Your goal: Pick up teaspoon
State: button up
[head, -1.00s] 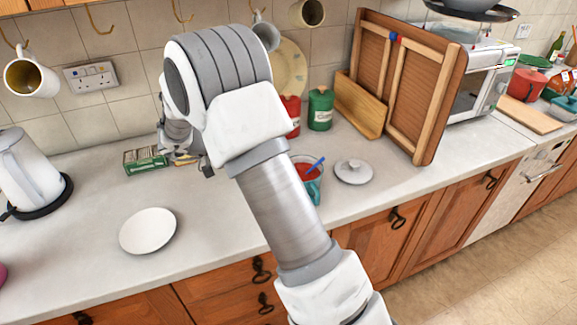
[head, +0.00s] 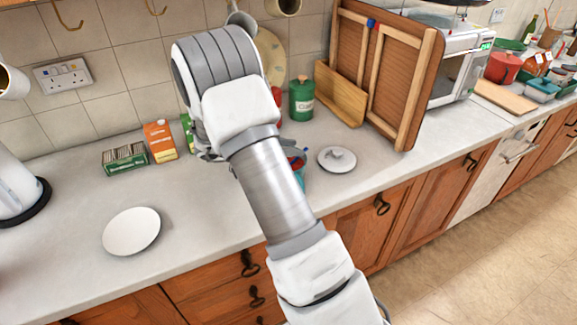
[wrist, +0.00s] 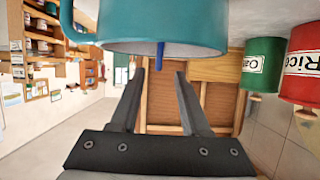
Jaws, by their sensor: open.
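The teaspoon shows as a blue handle (wrist: 160,54) sticking out of a teal mug (wrist: 150,22), at the top of the wrist view. The mug hides the rest of the spoon. In the head view the mug (head: 301,180) stands on the counter, mostly hidden behind my arm. My gripper (wrist: 160,73) is open in the wrist view, with the handle's end seen between its fingertips. I cannot tell whether they touch it. In the head view my arm hides most of the gripper.
A white lid (head: 337,158) lies right of the mug. Green (head: 301,98) and red (wrist: 301,62) canisters stand behind it, with a wooden panel (head: 385,70) to the right. A white plate (head: 132,231), a carton (head: 160,141) and a tea box (head: 125,158) are left.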

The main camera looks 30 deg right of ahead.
aim_at(305, 149)
jog(key=x, duration=0.5)
jog(key=shift+s+f, duration=0.1)
jog(key=shift+f, duration=0.05)
jog(key=shift+a, duration=0.1)
grip_shut()
